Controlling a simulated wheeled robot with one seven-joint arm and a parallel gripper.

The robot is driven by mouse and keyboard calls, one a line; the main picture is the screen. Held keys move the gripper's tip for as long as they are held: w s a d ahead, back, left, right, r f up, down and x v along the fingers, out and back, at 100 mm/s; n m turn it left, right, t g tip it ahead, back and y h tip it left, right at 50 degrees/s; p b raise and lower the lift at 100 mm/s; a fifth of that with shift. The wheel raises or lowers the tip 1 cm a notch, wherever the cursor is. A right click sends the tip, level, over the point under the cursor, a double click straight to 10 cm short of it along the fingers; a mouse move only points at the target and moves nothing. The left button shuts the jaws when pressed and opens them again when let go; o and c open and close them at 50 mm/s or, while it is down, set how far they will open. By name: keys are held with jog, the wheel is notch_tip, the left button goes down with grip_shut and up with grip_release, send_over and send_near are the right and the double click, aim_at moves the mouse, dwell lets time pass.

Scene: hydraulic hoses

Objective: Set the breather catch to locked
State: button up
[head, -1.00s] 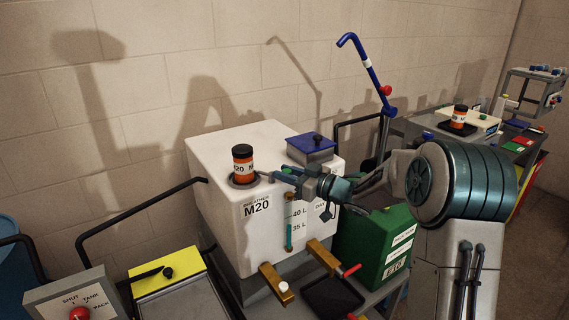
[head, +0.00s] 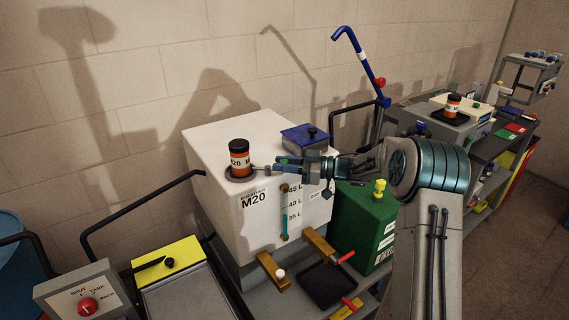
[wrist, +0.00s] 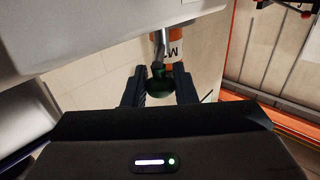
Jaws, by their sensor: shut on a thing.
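The breather (head: 239,158) is an orange canister with a black cap, labelled M20, standing on top of the white tank (head: 205,165). The catch is a thin grey lever (head: 261,168) reaching right from the breather's base towards my gripper (head: 284,165). In the wrist view the lever ends in a dark green knob (wrist: 158,87) between the two fingers of my gripper (wrist: 160,78). My gripper is shut on this knob. The orange breather with its M label (wrist: 174,48) shows just beyond. No locked or open marking for the catch is readable.
A grey box with a blue lid (head: 305,139) stands on the tank behind my gripper. A blue pump handle (head: 362,65) rises behind. A green canister (head: 362,225) with a yellow cap stands below my forearm. Brass taps (head: 270,270) project from the tank front.

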jog(key=shift+r, duration=0.15)
jog(key=o, duration=1)
jog(key=shift+c, duration=0.2)
jog(key=shift+d+f, duration=0.2)
jog(key=shift+d, duration=0.3)
jog(key=s+d+b, duration=0.2)
jog(key=d+b, duration=0.1)
jog(key=d, duration=0.9)
jog(key=shift+s+d+r, duration=0.15)
jog(key=shift+d, duration=0.1)
